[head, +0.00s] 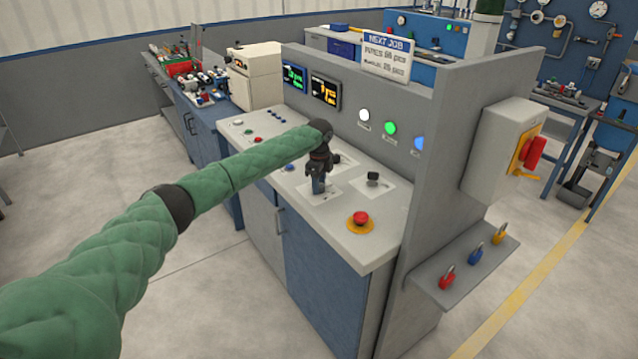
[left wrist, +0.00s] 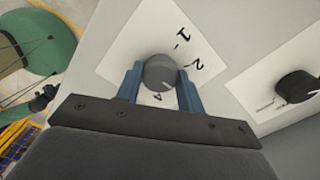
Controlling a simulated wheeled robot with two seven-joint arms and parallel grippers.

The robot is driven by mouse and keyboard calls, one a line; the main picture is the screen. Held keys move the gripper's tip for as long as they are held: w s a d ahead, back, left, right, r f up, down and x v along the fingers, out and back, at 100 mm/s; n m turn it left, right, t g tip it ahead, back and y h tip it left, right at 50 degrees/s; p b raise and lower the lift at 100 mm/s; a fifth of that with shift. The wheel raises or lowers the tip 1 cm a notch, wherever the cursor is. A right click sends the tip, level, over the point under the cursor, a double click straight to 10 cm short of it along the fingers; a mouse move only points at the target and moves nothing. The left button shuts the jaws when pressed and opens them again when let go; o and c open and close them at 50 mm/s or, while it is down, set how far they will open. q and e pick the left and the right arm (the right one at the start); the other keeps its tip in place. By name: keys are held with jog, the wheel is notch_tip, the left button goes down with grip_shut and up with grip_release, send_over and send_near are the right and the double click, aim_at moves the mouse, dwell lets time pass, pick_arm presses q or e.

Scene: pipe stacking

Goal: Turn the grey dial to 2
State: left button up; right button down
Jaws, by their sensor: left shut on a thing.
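The grey dial (left wrist: 160,72) is round and sits on a white plate (left wrist: 128,38) on the sloped console top. The marks 1, 2 and 4 show around it in the left wrist view; I cannot make out where its pointer stands. My left gripper (left wrist: 160,85) has its blue fingers on either side of the dial and is shut on it. In the head view my left gripper (head: 318,187) points down at the console and hides the dial. My right gripper is in neither view.
A black knob (head: 373,179) on its own white plate is close to the right; it also shows in the left wrist view (left wrist: 297,88). A red emergency button (head: 361,218) is nearer the front edge. Behind stands a grey panel with displays (head: 325,91) and lamps (head: 390,128).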

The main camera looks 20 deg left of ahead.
pick_arm(q)
jog(key=n+p, duration=0.4)
jog(key=n, duration=0.3)
jog(key=shift+r+p, duration=0.15)
jog(key=shift+p, duration=0.2)
jog(key=shift+n+p, duration=0.4)
jog(key=shift+n, duration=0.8)
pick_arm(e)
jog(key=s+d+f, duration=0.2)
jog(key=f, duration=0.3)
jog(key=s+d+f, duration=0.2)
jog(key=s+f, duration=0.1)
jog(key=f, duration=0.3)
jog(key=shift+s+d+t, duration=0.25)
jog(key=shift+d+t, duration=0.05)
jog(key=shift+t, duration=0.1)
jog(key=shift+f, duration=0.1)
pick_arm(q)
jog(key=o, duration=1)
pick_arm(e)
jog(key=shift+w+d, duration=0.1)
